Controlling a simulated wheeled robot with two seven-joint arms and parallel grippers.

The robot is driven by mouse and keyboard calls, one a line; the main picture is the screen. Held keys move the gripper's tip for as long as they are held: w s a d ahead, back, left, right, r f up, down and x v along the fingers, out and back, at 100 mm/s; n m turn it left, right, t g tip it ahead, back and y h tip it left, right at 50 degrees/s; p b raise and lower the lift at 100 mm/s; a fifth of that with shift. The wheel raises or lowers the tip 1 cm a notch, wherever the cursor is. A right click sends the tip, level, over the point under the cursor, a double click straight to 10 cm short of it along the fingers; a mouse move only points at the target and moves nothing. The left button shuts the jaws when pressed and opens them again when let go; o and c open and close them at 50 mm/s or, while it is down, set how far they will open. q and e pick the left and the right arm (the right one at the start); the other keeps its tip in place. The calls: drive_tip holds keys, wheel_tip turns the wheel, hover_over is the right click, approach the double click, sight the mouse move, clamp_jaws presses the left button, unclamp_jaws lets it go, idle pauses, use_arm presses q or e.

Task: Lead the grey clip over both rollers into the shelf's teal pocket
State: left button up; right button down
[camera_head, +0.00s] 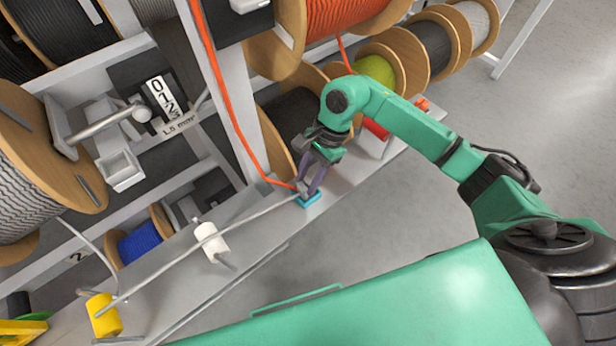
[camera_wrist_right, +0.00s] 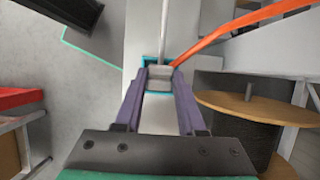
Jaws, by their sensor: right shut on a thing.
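My right gripper (camera_head: 308,190) is low over the shelf, its purple fingers shut on the grey clip (camera_wrist_right: 160,78). The clip sits within or just over the teal pocket (camera_head: 312,199); its blue-green rim (camera_wrist_right: 150,62) shows around the clip in the wrist view. I cannot tell how deep the clip is. The grey cable (camera_head: 255,217) runs from the clip down-left, across the white roller (camera_head: 211,238) and to the yellow roller (camera_head: 104,318). Exact contact with the rollers is hard to tell. My left gripper is not in view.
An orange cable (camera_head: 222,100) hangs down beside the pocket and passes close to my right fingers in the wrist view (camera_wrist_right: 225,33). Cable reels, such as a grey one (camera_head: 35,185) and a blue one (camera_head: 140,240), fill the rack behind. Open floor (camera_head: 540,130) lies at right.

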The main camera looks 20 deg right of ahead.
drive_tip(key=shift+c, duration=2.1)
unclamp_jaws()
drive_tip(key=shift+r, duration=0.1)
drive_tip(key=shift+w+d+r, duration=0.1)
drive_tip(key=shift+d+r, duration=0.1)
drive_tip(key=shift+r, duration=0.05)
drive_tip(key=b+v, duration=0.2)
drive_tip(key=v, duration=1.1)
drive_tip(key=shift+r+b, duration=0.4)
drive_tip(key=shift+d, duration=0.15)
